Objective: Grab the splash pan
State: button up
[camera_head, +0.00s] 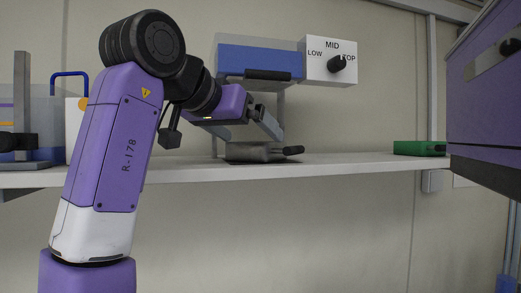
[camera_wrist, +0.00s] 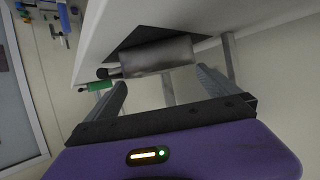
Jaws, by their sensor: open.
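The splash pan (camera_head: 248,152) is a shallow grey pan with a short black handle pointing right. It sits on a dark mat on the white shelf, below the blue soil analyser (camera_head: 255,62). In the wrist view the pan (camera_wrist: 158,56) lies ahead of my gripper (camera_wrist: 162,80), roughly between the fingers, with its handle at the left. My gripper's fingers are apart and nothing is between them. In the head view my gripper (camera_head: 266,124) is just above the pan and angled down toward it; I see no clear contact.
The analyser's white panel (camera_head: 316,66) has a black knob marked LOW, MID and TOP. A green box (camera_head: 418,148) sits to the right on the white shelf (camera_head: 350,162). A purple cabinet (camera_head: 487,100) stands at far right. Other equipment is at far left.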

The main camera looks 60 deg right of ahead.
jog(key=x, duration=0.2)
jog(key=p+x, duration=0.1)
jog(key=x, duration=0.1)
jog(key=shift+w+d+f+p, duration=0.1)
jog(key=shift+d+f+p, duration=0.15)
jog(key=shift+f, duration=0.2)
jog(key=shift+a, duration=0.1)
jog(key=c, duration=1.4)
jog(key=shift+c, duration=1.1)
jog(key=shift+r, duration=0.15)
